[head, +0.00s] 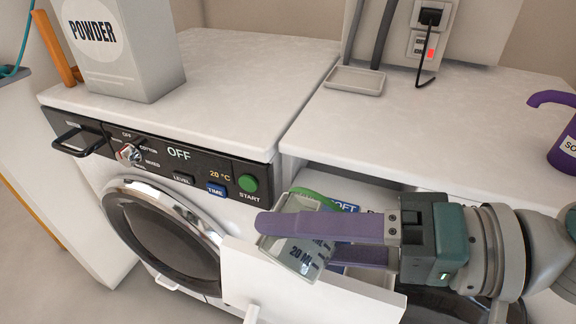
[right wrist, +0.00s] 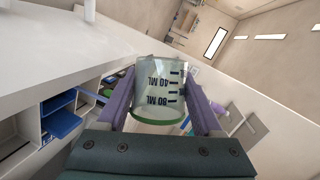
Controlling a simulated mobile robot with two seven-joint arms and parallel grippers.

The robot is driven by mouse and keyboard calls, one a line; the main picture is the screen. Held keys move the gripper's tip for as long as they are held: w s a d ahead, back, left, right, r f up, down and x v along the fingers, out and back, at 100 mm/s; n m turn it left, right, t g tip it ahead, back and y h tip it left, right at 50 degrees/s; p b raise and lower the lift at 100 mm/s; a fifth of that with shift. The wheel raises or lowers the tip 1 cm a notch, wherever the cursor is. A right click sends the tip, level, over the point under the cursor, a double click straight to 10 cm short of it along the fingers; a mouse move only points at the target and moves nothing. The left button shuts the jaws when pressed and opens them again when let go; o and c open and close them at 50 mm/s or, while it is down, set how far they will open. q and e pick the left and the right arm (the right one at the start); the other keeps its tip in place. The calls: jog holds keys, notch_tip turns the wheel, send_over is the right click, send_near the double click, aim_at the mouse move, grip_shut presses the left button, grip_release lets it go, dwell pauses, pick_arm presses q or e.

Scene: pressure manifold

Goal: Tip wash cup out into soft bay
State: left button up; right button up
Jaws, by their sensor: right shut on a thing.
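The wash cup (head: 299,261) is clear with dark ML marks and a green rim. It is held over the open drawer and looks tilted, its green rim uppermost in the head view; it also shows in the right wrist view (right wrist: 158,92). My right gripper (head: 262,240) has its purple fingers shut on the cup's sides. A blue label reading "SOFT" (head: 346,207) shows behind the cup, marking the soft bay; the bay itself is mostly hidden. I cannot tell whether liquid is in the cup or leaving it. My left gripper is not in view.
The drawer's white front (head: 305,290) stands pulled out from the right machine. The left washer's black panel (head: 180,165) and round door are beside it. A powder box (head: 125,50) stands on the left top; a purple jug (head: 565,140) stands at right. The counter between is mostly clear.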

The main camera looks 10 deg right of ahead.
jog(key=shift+f, duration=0.15)
dwell(0.3)
jog(key=shift+w+d+r+m+y+b, duration=0.3)
jog(key=shift+w+d+m+y, duration=0.15)
jog(key=shift+m, duration=0.45)
dwell(0.8)
jog(key=shift+d+f+m+y+b, duration=0.1)
jog(key=shift+f+m+y+b, duration=0.15)
jog(key=shift+f+m+b, duration=0.6)
dwell(0.6)
